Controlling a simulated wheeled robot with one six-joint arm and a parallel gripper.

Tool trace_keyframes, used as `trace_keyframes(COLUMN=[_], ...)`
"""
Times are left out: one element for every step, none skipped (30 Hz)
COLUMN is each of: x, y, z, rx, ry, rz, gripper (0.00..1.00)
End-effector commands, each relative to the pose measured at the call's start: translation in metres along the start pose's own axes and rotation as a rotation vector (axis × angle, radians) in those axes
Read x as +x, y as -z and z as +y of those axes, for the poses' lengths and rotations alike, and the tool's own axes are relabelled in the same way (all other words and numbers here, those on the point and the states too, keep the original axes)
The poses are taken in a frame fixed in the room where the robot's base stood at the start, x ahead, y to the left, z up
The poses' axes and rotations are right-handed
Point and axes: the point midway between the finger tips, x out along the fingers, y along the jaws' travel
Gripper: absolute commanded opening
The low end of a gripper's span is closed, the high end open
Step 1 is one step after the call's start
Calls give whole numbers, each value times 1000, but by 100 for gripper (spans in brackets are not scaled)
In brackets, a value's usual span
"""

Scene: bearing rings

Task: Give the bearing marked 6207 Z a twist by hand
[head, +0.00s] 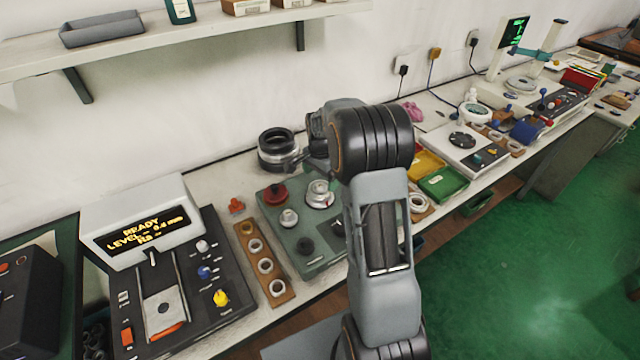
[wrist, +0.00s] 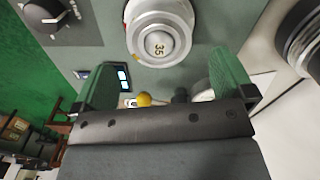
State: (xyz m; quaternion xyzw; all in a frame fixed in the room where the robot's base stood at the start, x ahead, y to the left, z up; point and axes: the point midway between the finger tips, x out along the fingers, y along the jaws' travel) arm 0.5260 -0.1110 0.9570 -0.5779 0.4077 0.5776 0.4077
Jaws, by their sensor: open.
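In the wrist view a pale ring (wrist: 141,15) sits around a silver hub marked 35 (wrist: 158,46) on a grey-green panel. In the head view this looks like the silver round part (head: 319,193) on the green box. I cannot read 6207 Z on any ring. My gripper (wrist: 165,80) is open and empty, its two green fingers wide apart, with the hub beyond them. In the head view my arm hides much of the gripper. Several bearing rings (head: 265,266) lie in a wooden strip (head: 281,300) left of the green box.
The green box (head: 305,258) carries a red knob (head: 275,193) and other knobs. A dark stacked cylinder (head: 276,150) stands behind it. A console reading READY (head: 140,222) is at left. Yellow and green trays (head: 443,184) lie right of my arm. A shelf (head: 190,32) hangs above.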

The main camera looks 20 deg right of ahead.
Motion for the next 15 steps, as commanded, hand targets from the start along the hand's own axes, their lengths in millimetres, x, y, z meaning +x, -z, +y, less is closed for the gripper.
trace_keyframes(x=[8, 11, 16, 20, 23, 26, 29, 31, 34, 35, 36, 38, 39, 39, 40], y=[0, 0, -1, 0, 0, 0, 0, 0, 0, 0, 0, 0, 0, 0, 0], z=[1, 1, 1, 1, 0, 0, 0, 0, 0, 0, 0, 0, 0, 0, 0], rx=[0, 0, 0, 0, 0, 0, -1, -1, -1, -1, -1, -1, -1, -1, -1], ry=[-4, -3, -4, -3, -2, -2, -2, -2, -1, -1, -1, -1, -1, -1, -1], rz=[-2, -2, -2, -2, -1, -1, -1, -1, -1, -1, -1, -1, -1, -1, 0], gripper=[100, 100, 100, 100, 100, 100, 100, 100, 100, 100, 100, 100, 100, 100, 100])
